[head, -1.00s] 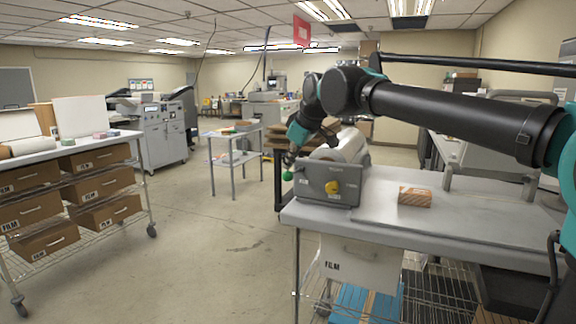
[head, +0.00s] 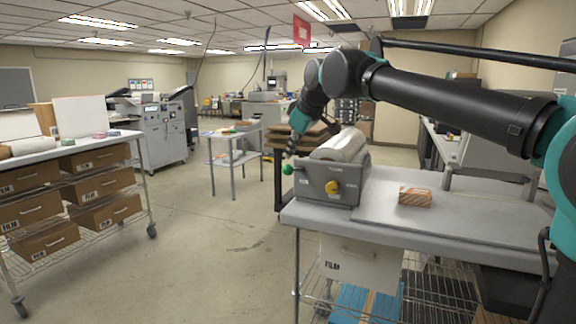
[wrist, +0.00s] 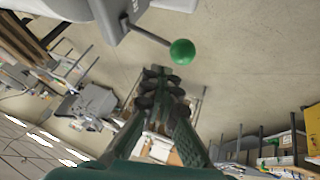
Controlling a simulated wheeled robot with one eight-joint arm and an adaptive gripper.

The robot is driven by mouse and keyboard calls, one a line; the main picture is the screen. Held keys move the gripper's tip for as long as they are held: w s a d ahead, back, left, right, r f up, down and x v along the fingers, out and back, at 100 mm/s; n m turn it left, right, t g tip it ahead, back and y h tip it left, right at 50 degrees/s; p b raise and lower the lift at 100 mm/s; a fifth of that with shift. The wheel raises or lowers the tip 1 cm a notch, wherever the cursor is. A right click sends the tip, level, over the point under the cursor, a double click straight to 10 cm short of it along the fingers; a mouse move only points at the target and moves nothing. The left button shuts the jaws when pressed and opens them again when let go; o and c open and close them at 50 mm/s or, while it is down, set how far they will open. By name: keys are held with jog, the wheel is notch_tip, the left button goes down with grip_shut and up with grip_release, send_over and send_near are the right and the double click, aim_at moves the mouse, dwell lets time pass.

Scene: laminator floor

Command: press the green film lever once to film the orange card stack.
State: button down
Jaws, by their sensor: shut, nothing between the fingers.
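The green film lever has a round green knob (head: 288,169) on a thin rod at the left end of the grey laminator (head: 328,184). The knob (wrist: 182,52) and rod also show at the top of the wrist view. My gripper (head: 289,152) is just above the knob in the head view, its fingers pointing down. In the wrist view my gripper (wrist: 162,84) is shut with nothing between the fingers, and appears apart from the knob. The orange card stack (head: 415,197) lies on the table to the right of the laminator.
A wire rack with film boxes (head: 98,186) stands at left. Open floor (head: 215,255) lies between.

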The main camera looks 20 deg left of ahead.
jog(key=r, duration=0.2)
jog(key=w+r, duration=0.1)
jog(key=r, duration=0.2)
jog(key=shift+w, duration=0.2)
dwell(0.3)
jog(key=shift+d+f, duration=0.1)
dwell(0.6)
